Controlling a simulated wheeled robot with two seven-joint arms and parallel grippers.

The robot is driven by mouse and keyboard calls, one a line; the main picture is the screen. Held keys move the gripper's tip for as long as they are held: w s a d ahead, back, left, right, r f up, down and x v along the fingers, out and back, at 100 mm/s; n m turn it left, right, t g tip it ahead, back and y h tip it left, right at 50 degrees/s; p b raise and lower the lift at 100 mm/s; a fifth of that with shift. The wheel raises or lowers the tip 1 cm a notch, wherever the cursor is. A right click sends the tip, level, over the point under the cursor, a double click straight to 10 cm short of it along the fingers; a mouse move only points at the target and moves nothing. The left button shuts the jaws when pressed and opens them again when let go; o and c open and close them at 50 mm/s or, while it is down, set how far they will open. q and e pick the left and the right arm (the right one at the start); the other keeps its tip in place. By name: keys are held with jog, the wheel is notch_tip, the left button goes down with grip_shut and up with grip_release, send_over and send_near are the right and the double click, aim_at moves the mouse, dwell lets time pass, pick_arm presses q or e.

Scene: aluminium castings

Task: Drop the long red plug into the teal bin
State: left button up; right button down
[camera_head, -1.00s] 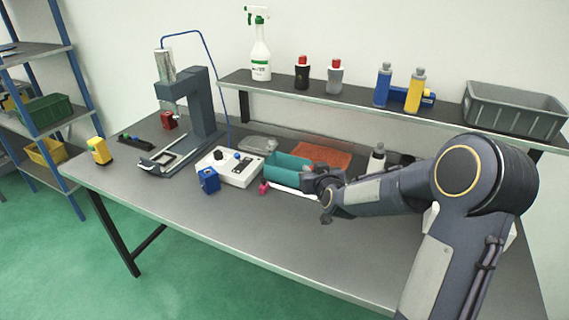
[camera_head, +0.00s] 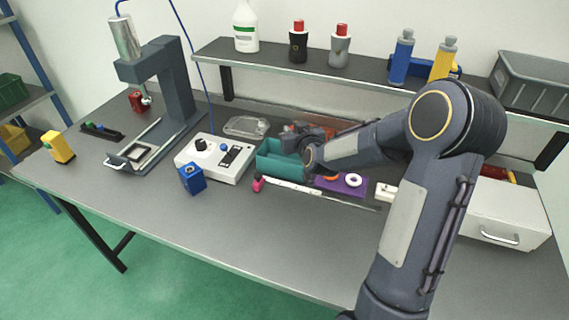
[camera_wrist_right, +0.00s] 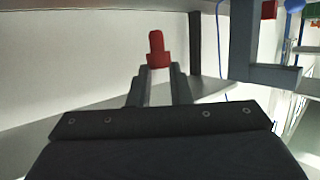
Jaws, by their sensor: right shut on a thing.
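The long red plug (camera_wrist_right: 156,48) stands between my right gripper's fingertips (camera_wrist_right: 157,72) in the right wrist view, its narrower end pointing away from the jaws. The right gripper is shut on it. In the head view my right gripper (camera_head: 298,134) is at the back right part of the teal bin (camera_head: 282,170), apparently above its rim. The bin is open-topped and its inside is partly hidden by the gripper and forearm. My left gripper is in neither view now.
A white control box (camera_head: 214,158) and a blue block (camera_head: 192,179) stand left of the bin. A pink piece (camera_head: 258,184) lies in front. A purple tray (camera_head: 340,184) with rings lies to the right. The shelf (camera_head: 270,59) with bottles runs behind. The front table is clear.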

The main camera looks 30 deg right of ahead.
notch_tip(320, 180, down, 3)
jog(key=shift+f+b, duration=0.15)
jog(key=shift+b, duration=0.5)
jog(key=c, duration=1.3)
grip_release()
jog(key=shift+o, duration=0.2)
jog(key=b+v, duration=0.1)
jog(key=v, duration=0.6)
jog(key=shift+s+b, duration=0.4)
